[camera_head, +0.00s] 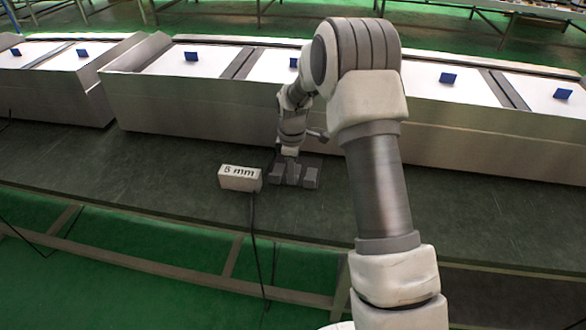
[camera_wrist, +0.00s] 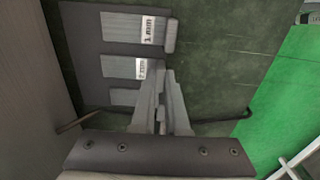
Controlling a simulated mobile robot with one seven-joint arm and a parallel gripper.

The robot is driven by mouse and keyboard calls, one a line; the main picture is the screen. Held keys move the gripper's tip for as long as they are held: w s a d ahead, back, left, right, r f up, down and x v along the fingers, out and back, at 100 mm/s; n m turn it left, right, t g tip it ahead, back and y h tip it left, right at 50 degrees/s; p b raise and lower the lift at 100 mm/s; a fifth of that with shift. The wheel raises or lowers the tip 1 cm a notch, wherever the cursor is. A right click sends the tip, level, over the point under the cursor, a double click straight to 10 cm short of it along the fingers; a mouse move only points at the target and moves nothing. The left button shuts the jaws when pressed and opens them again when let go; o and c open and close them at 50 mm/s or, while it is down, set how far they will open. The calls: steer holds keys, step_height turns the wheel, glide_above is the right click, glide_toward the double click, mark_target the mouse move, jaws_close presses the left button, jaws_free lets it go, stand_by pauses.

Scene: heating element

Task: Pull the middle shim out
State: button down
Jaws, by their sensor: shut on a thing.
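A dark shim holder (camera_wrist: 85,45) lies on the bench, and it shows small in the head view (camera_head: 308,182). In the wrist view, a grey shim marked "1 mm" (camera_wrist: 128,27) lies at the top, with a raised end at its right. The middle shim (camera_wrist: 118,67), marked "2 mm", lies below it, still over the holder. A third grey piece (camera_wrist: 124,97) lies below that, partly hidden by my fingers. My gripper (camera_wrist: 163,72) is shut on the right end of the middle shim; the grip itself is mostly covered. In the head view my gripper (camera_head: 290,153) is above the holder.
A pale block marked "5 mm" (camera_head: 239,178) stands on the bench left of the holder. Metal boxes with white tops (camera_head: 200,60) and blue tabs line the back. The dark bench (camera_head: 130,165) is clear farther left. A thin black cable hangs over its front edge.

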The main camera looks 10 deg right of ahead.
steer(key=shift+s+a, duration=0.25)
steer(key=shift+s, duration=0.25)
steer(key=c, duration=0.9)
jaws_free()
steer(key=shift+r, duration=0.5)
step_height(320, 180, up, 16)
steer(key=p, duration=0.5)
steer(key=shift+r, duration=0.2)
